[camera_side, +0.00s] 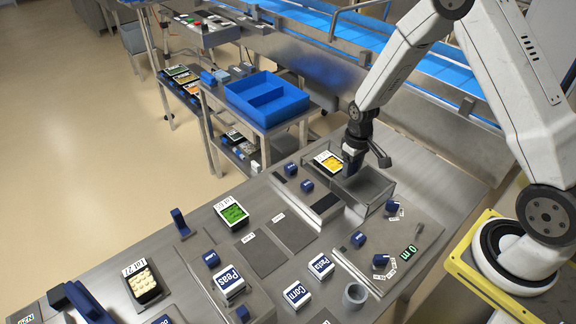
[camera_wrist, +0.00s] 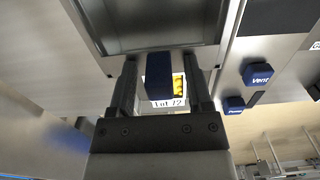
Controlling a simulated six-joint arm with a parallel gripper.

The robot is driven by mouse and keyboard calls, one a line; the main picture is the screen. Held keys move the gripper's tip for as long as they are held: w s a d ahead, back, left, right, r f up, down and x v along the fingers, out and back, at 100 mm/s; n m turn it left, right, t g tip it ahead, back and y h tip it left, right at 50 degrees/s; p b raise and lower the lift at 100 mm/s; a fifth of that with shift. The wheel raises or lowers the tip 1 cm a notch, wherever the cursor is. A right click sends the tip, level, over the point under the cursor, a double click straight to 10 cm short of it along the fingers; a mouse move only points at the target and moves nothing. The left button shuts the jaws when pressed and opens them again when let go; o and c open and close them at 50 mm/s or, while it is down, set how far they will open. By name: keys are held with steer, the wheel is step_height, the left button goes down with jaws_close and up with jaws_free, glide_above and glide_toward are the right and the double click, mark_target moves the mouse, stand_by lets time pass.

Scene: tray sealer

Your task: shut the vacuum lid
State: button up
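The sealer's metal-framed box (camera_side: 378,196) stands at the right of the bench; its rim and recessed inside fill the top of the wrist view (camera_wrist: 150,47). I cannot tell clearly which part of it is the vacuum lid. My gripper (camera_side: 351,172) is at the box's far left side, pointing down. In the wrist view my gripper (camera_wrist: 160,78) is open, with one finger on each side of a blue block (camera_wrist: 158,72), which looks like a handle. Gaps show beside the block. A tray of yellow food (camera_side: 328,162), labelled Lot 72, lies just past it, partly hidden in the wrist view.
Blue Vent (camera_wrist: 258,75) and Power (camera_wrist: 233,105) buttons stand close to the right finger in the wrist view. A green tray (camera_side: 231,212) and Peas (camera_side: 229,283) and Corn (camera_side: 297,294) blocks lie on the bench. A blue bin (camera_side: 266,99) stands behind.

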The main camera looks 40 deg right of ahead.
jaws_close()
steer(key=shift+w, duration=6.3)
steer(key=shift+o, duration=0.5)
jaws_free()
steer(key=shift+r, duration=0.1)
step_height(320, 180, up, 7)
steer(key=shift+s, duration=0.15)
